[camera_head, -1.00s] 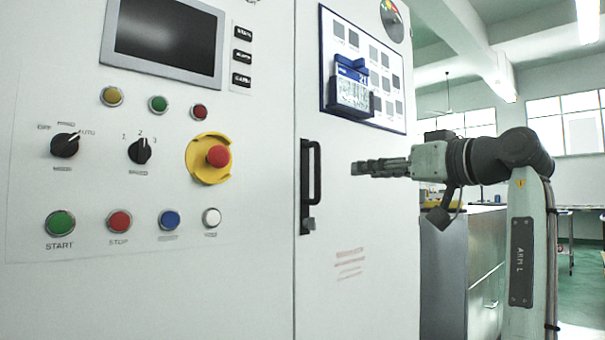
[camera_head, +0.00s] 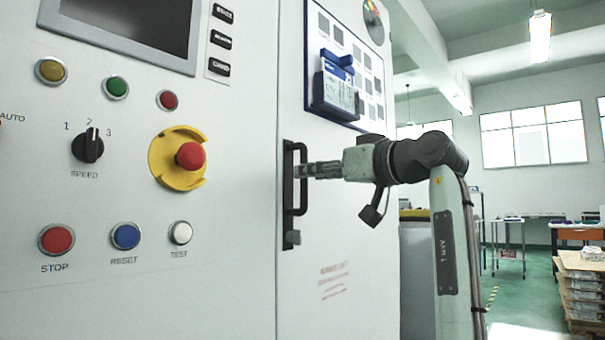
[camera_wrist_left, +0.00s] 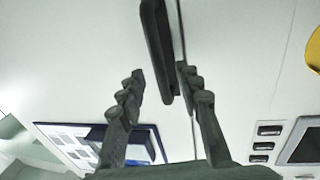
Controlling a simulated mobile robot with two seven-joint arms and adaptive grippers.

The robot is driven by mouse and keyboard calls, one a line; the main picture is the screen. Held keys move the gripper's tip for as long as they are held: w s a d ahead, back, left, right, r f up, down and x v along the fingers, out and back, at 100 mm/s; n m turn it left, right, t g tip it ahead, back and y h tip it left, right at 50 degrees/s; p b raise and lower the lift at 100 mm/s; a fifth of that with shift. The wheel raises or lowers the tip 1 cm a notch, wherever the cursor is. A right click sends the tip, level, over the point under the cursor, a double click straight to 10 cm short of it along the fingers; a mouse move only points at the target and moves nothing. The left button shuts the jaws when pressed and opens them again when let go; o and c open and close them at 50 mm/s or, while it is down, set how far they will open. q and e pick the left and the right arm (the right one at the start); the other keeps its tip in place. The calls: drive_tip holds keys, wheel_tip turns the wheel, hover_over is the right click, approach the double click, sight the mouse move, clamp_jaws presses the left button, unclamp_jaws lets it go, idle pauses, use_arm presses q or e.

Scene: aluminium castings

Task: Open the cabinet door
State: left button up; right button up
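The cabinet door (camera_head: 345,230) is a pale grey panel that looks shut against the control panel beside it. Its handle (camera_head: 289,180) is a black upright bar near the door's left edge. My left gripper (camera_head: 303,170) is level with the handle, with its fingertips at the bar. In the left wrist view the fingers are spread, and the dark handle (camera_wrist_left: 156,45) shows between the fingertips. I cannot tell whether either finger touches it. My right gripper is not in view.
The control panel left of the door carries buttons, a SPEED knob (camera_head: 88,146) and a red emergency stop (camera_head: 190,156) on yellow. A blue holder (camera_head: 337,90) is on the door above my gripper. Behind on the right are benches and stacked castings (camera_head: 583,290).

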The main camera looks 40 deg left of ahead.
sight(304, 204)
use_arm(q)
drive_tip(key=shift+x, duration=1.9)
clamp_jaws()
